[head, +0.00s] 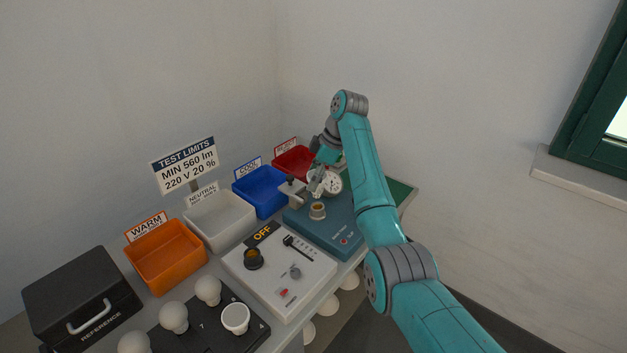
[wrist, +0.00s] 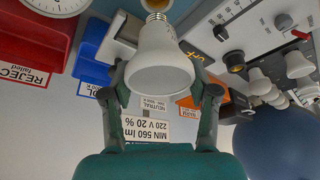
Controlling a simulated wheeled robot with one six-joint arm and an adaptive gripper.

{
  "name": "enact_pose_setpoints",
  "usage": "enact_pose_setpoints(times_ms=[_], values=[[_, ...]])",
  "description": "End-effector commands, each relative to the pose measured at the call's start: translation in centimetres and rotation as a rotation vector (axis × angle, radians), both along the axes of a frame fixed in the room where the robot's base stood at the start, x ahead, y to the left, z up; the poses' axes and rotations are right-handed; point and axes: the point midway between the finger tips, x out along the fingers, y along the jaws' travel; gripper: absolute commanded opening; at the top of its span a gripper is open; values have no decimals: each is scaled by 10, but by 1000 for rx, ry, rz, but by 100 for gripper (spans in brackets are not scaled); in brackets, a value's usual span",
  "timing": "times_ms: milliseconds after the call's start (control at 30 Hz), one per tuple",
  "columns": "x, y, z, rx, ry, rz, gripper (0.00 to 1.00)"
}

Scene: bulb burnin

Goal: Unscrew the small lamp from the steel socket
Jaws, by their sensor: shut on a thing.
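My gripper (head: 316,184) is above the teal tester (head: 322,226) at the back of the bench. In the wrist view its fingers (wrist: 160,92) are closed on the sides of a white lamp (wrist: 160,62). The lamp's threaded metal base (wrist: 158,18) points away from my palm, with several threads showing. A brass-coloured ring lies just beyond its tip at the picture's edge; I cannot tell whether they touch. In the head view a round metal socket (head: 317,211) with a brass-coloured rim sits on the tester, below my gripper. The lamp is hard to make out there.
A grey block with a black knob (head: 292,191) and a dial (head: 330,183) crowd my gripper. Red (head: 295,161), blue (head: 261,191), white (head: 220,219) and orange (head: 166,257) bins line the wall. A white switch panel (head: 279,272) and several lamps stand nearer.

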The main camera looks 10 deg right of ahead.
Motion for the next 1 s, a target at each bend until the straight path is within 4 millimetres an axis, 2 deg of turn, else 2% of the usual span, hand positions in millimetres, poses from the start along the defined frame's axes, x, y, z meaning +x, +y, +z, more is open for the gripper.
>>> enact_pose_setpoints(times_ms=[500, 1000], values=[[0, 0, 36, 0, -2, 0, 24], [0, 0, 39, 0, 0, 0, 24]])
